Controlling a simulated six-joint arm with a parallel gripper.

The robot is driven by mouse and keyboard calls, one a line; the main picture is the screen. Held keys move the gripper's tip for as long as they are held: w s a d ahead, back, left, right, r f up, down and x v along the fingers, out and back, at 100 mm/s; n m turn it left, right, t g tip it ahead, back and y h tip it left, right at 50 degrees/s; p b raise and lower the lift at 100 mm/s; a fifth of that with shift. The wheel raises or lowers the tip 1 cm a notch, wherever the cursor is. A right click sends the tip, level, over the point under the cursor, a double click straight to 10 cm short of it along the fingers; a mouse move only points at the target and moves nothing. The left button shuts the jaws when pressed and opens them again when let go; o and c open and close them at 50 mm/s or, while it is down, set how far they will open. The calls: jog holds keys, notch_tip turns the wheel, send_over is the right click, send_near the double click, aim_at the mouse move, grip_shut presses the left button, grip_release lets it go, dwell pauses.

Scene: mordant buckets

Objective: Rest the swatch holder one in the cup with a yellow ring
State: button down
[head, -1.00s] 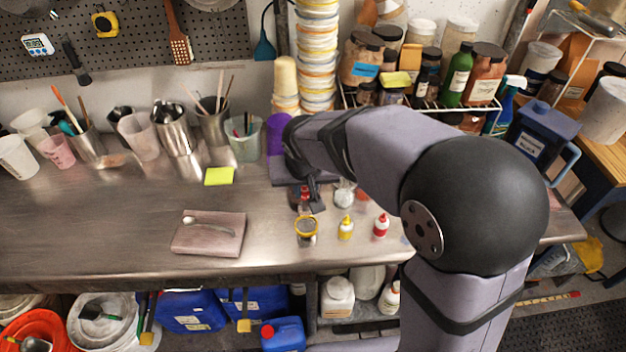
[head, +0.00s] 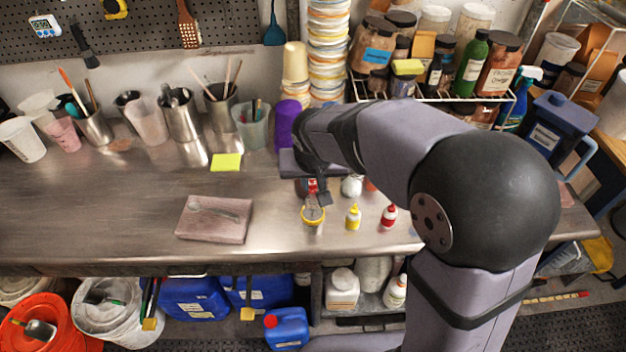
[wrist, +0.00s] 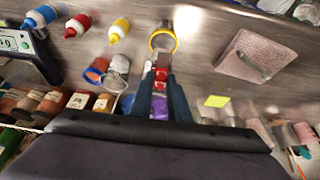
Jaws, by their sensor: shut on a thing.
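The cup with a yellow ring (head: 313,219) stands near the table's front edge. Its yellow rim also shows in the wrist view (wrist: 163,40), just beyond my fingertips. My gripper (head: 315,190) is shut on the swatch holder (head: 312,185), of which a small red part shows. In the wrist view the red part (wrist: 160,85) sits between the two dark fingers (wrist: 160,92). The fingers hide most of the holder. It is close to the cup, on its far side; I cannot tell whether its end is over the rim.
Yellow (head: 353,217) and red (head: 388,217) squeeze bottles stand right of the cup. A pink slab with a spoon (head: 213,220) lies left. The table between is bare.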

aim_at(313, 199)
jog(key=shift+f+b, duration=3.4)
jog(key=shift+f, duration=0.75)
jog(key=c, duration=1.6)
grip_release()
jog(key=shift+b+v, duration=0.65)
jog(key=shift+v, duration=3)
